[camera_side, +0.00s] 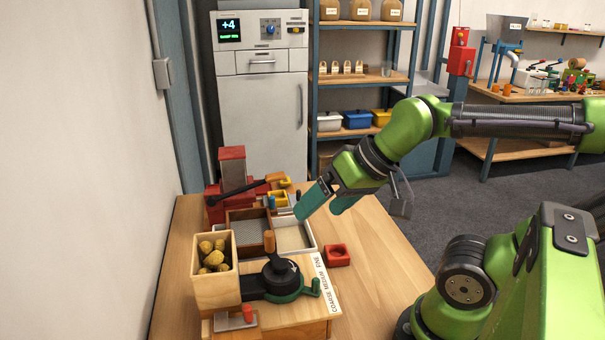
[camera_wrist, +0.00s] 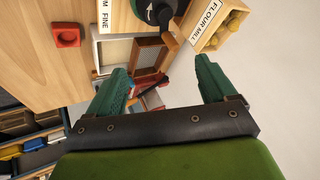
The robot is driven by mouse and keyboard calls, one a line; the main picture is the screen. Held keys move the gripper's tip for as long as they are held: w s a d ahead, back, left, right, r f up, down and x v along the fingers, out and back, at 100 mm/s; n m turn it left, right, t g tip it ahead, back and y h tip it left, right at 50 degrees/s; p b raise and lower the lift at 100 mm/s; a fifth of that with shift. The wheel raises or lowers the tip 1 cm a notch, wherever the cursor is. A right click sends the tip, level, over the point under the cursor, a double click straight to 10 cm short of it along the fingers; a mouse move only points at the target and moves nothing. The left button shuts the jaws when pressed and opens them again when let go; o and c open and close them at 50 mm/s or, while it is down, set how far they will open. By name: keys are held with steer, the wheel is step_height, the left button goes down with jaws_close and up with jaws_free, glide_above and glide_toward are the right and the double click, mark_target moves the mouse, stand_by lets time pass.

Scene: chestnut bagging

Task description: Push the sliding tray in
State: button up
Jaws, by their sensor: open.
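A shallow tray (camera_side: 309,243) with a pale rim and a light inside sits on the wooden table behind the mill. A brown wooden-framed mesh section (camera_side: 232,214) adjoins its left side. Both also show in the wrist view, the pale tray (camera_wrist: 96,58) and the brown frame (camera_wrist: 134,58). I cannot tell for sure which part slides. My gripper (camera_side: 322,202) has green fingers and points down-left above the tray's back right end. In the wrist view my gripper (camera_wrist: 162,85) is open, its fingers wide apart with nothing held between them. Contact with the tray is not clear.
The mill (camera_side: 278,276) has a crank with an orange knob. A wooden hopper (camera_side: 215,290) of chestnuts stands at its left. A red block with a round recess (camera_side: 337,255) lies right of the tray. A red press (camera_side: 232,170) stands behind. The table's right side is clear.

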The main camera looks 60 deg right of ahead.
steer(key=shift+f, duration=0.1)
steer(key=shift+c, duration=1.1)
steer(key=shift+w+d+f+m+g, duration=0.4)
steer(key=shift+w+d+f+g, duration=0.2)
steer(key=shift+w+d+f, duration=0.15)
steer(key=c, duration=0.5)
steer(key=w+d+m, duration=0.2)
steer(key=w+d, duration=0.1)
steer(key=w+d+m+g, duration=0.1)
steer(key=w+d+m, duration=0.2)
steer(key=d, duration=0.1)
steer(key=w+d+m+g, duration=0.1)
steer(key=w+d+m, duration=0.2)
steer(key=d, duration=0.1)
steer(key=shift+w+f, duration=0.2)
steer(key=shift+f, duration=0.2)
steer(key=shift+c, duration=0.3)
steer(key=m+g+h, duration=0.2)
steer(key=m+g, duration=0.2)
steer(key=m, duration=3)
glide_above(299, 191)
step_height(299, 191, down, 17)
steer(key=shift+w+f, duration=0.1)
steer(key=shift+f, duration=0.05)
steer(key=shift+c, duration=0.2)
steer(key=shift+d, duration=0.1)
jaws_close()
